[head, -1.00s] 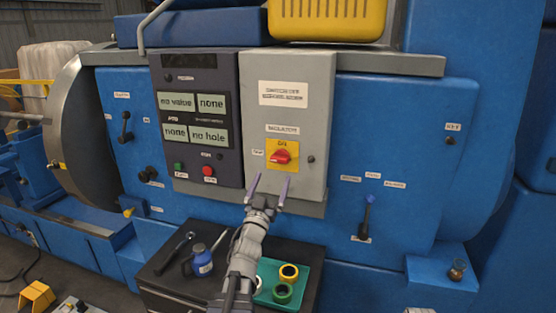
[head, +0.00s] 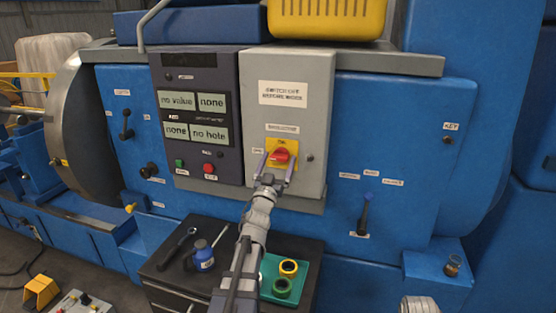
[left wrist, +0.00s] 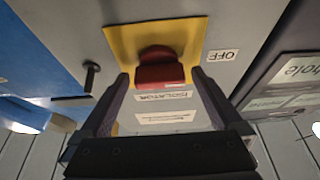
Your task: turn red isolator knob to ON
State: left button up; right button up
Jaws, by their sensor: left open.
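The red isolator knob (head: 281,155) sits on a yellow plate (head: 291,146) on the grey cabinet (head: 313,110). A small label is above the knob and an OFF label is to its left; in the left wrist view the OFF label (left wrist: 222,55) is to the right. There the knob (left wrist: 160,70) shows its handle roughly crosswise between the fingers. My left gripper (head: 277,164) is open, its fingertips at either side of the knob's near end; I cannot tell whether they touch it. My right gripper is not seen.
A dark panel (head: 195,155) with displays and buttons is left of the cabinet. A black lever (head: 364,215) with a blue tip is at the right.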

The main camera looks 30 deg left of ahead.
pick_arm(q)
jog(key=shift+c, duration=0.4)
jog(key=c, duration=1.2)
